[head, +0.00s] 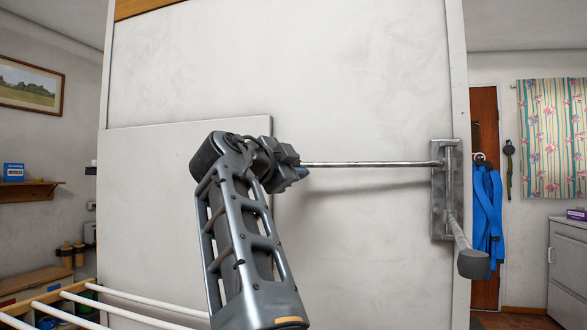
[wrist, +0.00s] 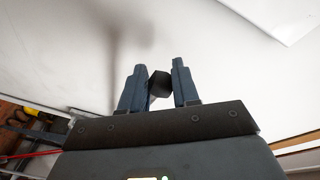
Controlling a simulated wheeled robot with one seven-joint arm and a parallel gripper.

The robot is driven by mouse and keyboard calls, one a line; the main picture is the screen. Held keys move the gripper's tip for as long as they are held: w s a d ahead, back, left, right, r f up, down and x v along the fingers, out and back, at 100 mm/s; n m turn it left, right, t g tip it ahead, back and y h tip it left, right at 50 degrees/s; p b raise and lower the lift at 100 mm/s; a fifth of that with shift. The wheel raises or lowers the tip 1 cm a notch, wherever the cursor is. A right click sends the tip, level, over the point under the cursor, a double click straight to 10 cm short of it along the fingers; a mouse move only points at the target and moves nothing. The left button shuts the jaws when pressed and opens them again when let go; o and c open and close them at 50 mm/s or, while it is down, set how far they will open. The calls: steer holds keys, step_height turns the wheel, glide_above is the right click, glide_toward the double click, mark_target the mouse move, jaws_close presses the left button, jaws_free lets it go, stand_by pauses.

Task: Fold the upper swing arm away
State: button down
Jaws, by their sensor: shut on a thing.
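The upper swing arm (head: 375,164) is a thin metal rod. It runs left from the top of a metal wall bracket (head: 438,200), roughly along the white panel, and casts a shadow on it. My gripper (head: 300,173) is at the rod's left end. In the wrist view my gripper (wrist: 157,82) has its two fingers shut on the dark end cap (wrist: 159,84) of the upper swing arm. In the head view the cap is hidden behind my gripper. A lower swing arm (head: 458,232) sticks out from the bracket's lower part towards the camera, with a grey end cap.
The white panel (head: 350,80) stands close behind the bracket and my arm. White rails (head: 90,305) of a rack are at the lower left.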

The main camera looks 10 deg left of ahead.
steer(key=shift+d+r, duration=0.2)
steer(key=shift+r, duration=0.1)
steer(key=c, duration=0.9)
jaws_free()
steer(key=shift+f, duration=0.15)
steer(key=shift+s, duration=0.1)
steer(key=shift+s+a+f, duration=0.1)
steer(key=shift+s+a, duration=0.15)
steer(key=shift+s, duration=0.1)
steer(key=b+v, duration=0.1)
steer(key=v, duration=0.5)
steer(key=shift+s, duration=0.4)
